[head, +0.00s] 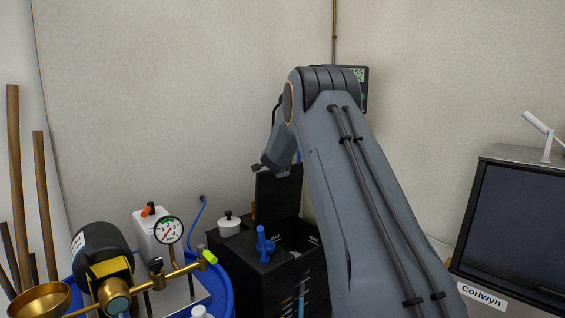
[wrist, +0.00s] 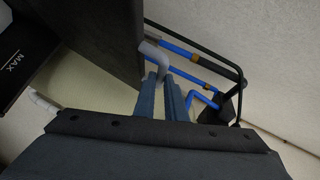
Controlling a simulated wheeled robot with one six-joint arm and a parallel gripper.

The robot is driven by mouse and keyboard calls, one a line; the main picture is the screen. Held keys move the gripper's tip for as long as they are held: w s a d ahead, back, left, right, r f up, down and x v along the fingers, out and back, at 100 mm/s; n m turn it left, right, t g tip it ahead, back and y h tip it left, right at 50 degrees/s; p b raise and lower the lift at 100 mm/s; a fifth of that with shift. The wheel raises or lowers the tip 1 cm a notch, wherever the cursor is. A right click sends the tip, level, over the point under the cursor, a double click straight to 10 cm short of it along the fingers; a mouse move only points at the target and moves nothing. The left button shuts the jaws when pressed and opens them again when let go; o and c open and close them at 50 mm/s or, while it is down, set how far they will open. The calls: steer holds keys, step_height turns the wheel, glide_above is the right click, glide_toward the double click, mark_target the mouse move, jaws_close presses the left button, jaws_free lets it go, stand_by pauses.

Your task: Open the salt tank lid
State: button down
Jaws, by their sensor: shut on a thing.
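The salt tank (head: 262,268) is a black box at the lower middle of the head view. Its dark lid (head: 278,192) stands raised, about upright, at the back of the opening. In the wrist view the lid (wrist: 100,38) is a large dark panel at upper left, with a grey curved handle (wrist: 153,52) at its edge. My gripper (wrist: 163,78) has its blue-grey fingers shut on this handle. In the head view my arm hides much of the tank's right side, and the fingertips are hard to make out.
A white knob cap (head: 229,226) and a blue valve (head: 264,245) stand on the tank top. Brass pipework with a gauge (head: 168,231) is at left. A dark screen unit (head: 515,225) is at right. Blue tubes (wrist: 175,48) and a black frame run near my fingers.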

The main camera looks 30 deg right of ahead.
steer(key=shift+d+r, duration=0.1)
steer(key=shift+r, duration=0.5)
steer(key=c, duration=1.8)
jaws_free()
steer(key=shift+s+f, duration=0.1)
steer(key=shift+f, duration=0.15)
steer(key=shift+b+v, duration=1.35)
steer(key=shift+v, duration=2.55)
